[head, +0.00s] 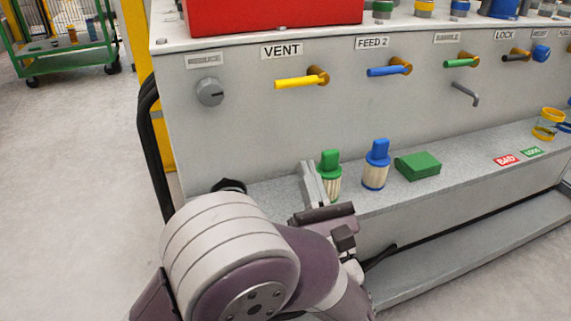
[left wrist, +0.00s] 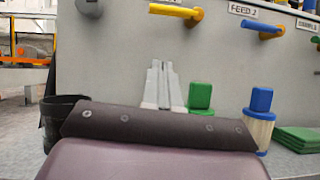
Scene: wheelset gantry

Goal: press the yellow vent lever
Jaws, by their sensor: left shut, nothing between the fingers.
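The yellow vent lever (head: 298,81) sticks out to the left from its brass mount on the grey panel, under the VENT label (head: 282,50). It lies about level. In the left wrist view the yellow lever (left wrist: 174,11) shows at the top edge. My left gripper (head: 311,172) is below the lever, in front of the shelf and beside the green-topped filter, well apart from the lever. Its fingers are together and empty, and in the left wrist view the gripper (left wrist: 160,68) points up towards the panel. My right gripper is not in view.
A blue lever (head: 388,71) and a green lever (head: 460,63) are to the right. A grey knob (head: 210,92) is to the left. A red box (head: 270,14) sits above.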

